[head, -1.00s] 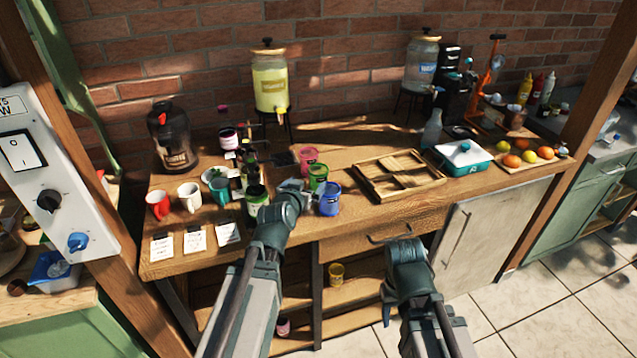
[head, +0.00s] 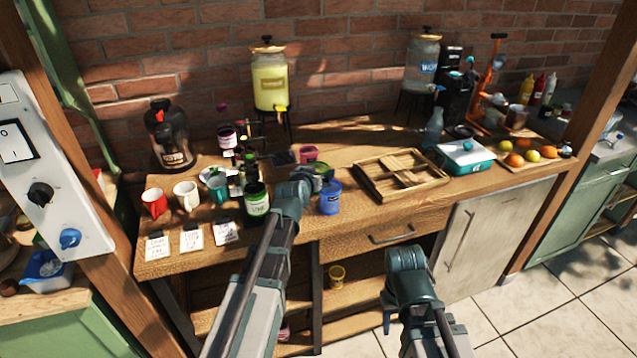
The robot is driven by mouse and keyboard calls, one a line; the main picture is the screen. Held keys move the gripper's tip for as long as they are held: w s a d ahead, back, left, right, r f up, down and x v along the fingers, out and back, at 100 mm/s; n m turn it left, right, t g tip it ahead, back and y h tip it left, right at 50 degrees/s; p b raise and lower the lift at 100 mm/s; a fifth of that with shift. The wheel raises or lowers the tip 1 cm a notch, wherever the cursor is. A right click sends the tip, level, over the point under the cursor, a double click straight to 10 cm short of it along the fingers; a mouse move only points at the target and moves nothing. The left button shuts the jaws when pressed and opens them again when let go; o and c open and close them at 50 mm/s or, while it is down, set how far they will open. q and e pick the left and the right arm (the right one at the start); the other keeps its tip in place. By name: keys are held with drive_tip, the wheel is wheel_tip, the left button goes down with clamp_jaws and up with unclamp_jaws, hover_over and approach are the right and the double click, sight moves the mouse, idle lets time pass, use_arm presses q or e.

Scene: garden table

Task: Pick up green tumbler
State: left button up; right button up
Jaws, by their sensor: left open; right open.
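The green tumbler (head: 323,169) stands on the wooden counter between a pink tumbler (head: 309,154) and a blue tumbler (head: 330,198). It is mostly hidden behind my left gripper (head: 314,176). My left gripper is open, with its fingers right at the green tumbler. I cannot tell whether they touch it or are around it. My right gripper (head: 402,268) is open and empty, low in front of the counter's drawer.
A green-labelled jar (head: 257,200) stands just left of my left gripper. Several mugs and note cards are further left. A wooden divided tray (head: 400,190) lies to the right, and a drink dispenser (head: 270,85) stands behind.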

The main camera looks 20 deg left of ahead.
sight(321, 166)
use_arm(q)
drive_tip(key=x, duration=0.3)
drive_tip(key=shift+w+b, duration=0.15)
drive_tip(key=shift+b, duration=0.25)
drive_tip(key=c, duration=1.2)
drive_tip(key=shift+r, duration=0.15)
wheel_tip(321, 166, up, 10)
drive_tip(key=p, duration=1)
